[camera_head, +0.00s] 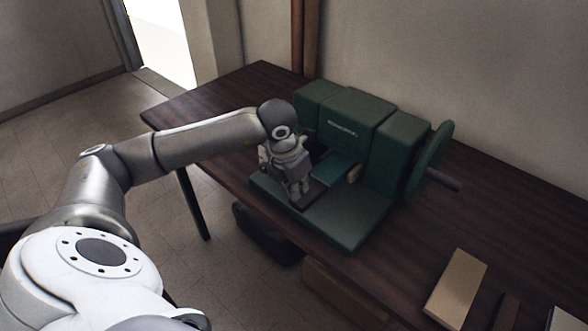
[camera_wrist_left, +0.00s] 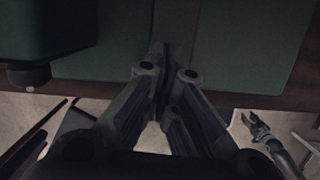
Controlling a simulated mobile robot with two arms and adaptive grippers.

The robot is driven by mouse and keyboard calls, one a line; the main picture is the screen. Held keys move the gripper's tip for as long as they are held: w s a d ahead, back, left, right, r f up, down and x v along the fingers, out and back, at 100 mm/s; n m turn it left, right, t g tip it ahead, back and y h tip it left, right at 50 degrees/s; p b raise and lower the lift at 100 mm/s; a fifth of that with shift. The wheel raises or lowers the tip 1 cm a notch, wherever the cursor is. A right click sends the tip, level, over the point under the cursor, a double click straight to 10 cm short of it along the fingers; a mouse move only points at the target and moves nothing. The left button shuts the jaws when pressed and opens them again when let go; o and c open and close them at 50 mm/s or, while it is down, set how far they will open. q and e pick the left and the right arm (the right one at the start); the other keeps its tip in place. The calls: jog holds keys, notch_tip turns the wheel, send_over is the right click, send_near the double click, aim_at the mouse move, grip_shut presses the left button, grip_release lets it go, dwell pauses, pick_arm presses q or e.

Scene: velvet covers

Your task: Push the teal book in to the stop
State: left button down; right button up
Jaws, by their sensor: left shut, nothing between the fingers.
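A dark green machine (camera_head: 352,118) stands on the table, with a flat green base plate (camera_head: 345,222) in front. A flat teal slab (camera_head: 338,168), which looks like the teal book, lies in the machine's opening behind my left gripper, partly hidden by it. My left gripper (camera_head: 299,203) points down at the dark strip on the base plate, shut and empty. Its closed fingers also show in the left wrist view (camera_wrist_left: 162,88), over the near end of this strip (camera_wrist_left: 176,25). I cannot tell whether they touch anything. A small grey gripper, seemingly my right one (camera_wrist_left: 255,128), shows low at the right; its fingers are unclear.
A round green wheel (camera_head: 428,162) with a handle projects at the machine's right. A tan board (camera_head: 456,287) lies farther right on the dark wooden table (camera_head: 225,105). A wall stands behind. The table's left end is clear.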

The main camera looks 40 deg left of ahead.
aim_at(317, 183)
pick_arm(q)
jog(key=w, duration=0.1)
jog(key=w+p, duration=0.1)
jog(key=w, duration=0.1)
jog(key=shift+d+r, duration=0.15)
jog(key=shift+d, duration=0.15)
jog(key=shift+w, duration=0.45)
jog(key=shift+w+d+f+b, duration=0.15)
jog(key=shift+w+b, duration=0.1)
jog(key=shift+w, duration=0.2)
jog(key=shift+w+d+f+b, duration=0.1)
jog(key=shift+w+b, duration=0.15)
jog(key=shift+w, duration=0.2)
jog(key=shift+w+r, duration=0.1)
jog(key=shift+r, duration=0.25)
pick_arm(e)
jog(key=shift+w+d+r, duration=0.1)
jog(key=shift+w+r, duration=0.2)
jog(key=shift+w, duration=0.55)
pick_arm(q)
jog(key=shift+a, duration=0.15)
pick_arm(e)
jog(key=shift+f, duration=0.1)
